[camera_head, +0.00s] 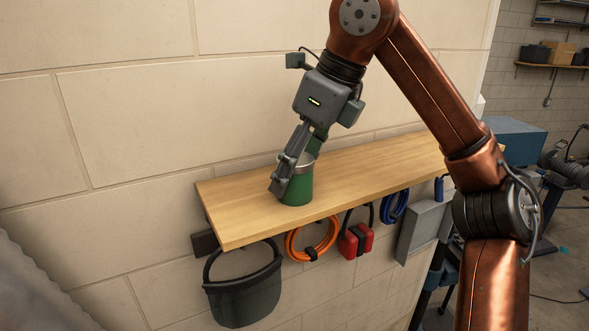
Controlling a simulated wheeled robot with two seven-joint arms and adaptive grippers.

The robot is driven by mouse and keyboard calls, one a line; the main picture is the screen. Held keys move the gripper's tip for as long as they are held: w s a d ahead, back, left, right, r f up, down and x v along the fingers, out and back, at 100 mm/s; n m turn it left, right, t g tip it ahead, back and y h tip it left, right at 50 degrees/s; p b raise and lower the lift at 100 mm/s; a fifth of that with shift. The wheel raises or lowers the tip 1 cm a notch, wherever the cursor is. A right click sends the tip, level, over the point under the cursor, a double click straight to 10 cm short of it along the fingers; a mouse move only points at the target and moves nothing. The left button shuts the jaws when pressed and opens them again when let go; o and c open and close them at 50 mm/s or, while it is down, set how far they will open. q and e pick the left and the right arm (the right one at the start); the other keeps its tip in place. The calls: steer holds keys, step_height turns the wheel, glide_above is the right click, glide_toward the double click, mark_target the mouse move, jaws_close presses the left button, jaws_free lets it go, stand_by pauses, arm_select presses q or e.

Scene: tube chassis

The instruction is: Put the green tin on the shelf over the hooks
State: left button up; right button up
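The green tin (299,188) stands upright on the wooden shelf (235,218), left of the shelf's middle, close to its front edge. It has a pale metal rim at the top. My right gripper (290,179) comes down over the tin from above, one finger in front of its left side. The other finger is mostly hidden behind the tin's rim. I cannot tell whether the fingers press on the tin or stand apart from it. My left gripper is not in view.
Below the shelf hang a dark bucket (243,296), an orange cable coil (311,241), red ear defenders (356,240) and a blue coil (394,207). A block wall (130,130) stands behind. The shelf is bare left of the tin, and my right arm crosses its right part.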

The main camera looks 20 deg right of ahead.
steer(key=v, duration=1.2)
stand_by(0.7)
steer(key=shift+r, duration=0.15)
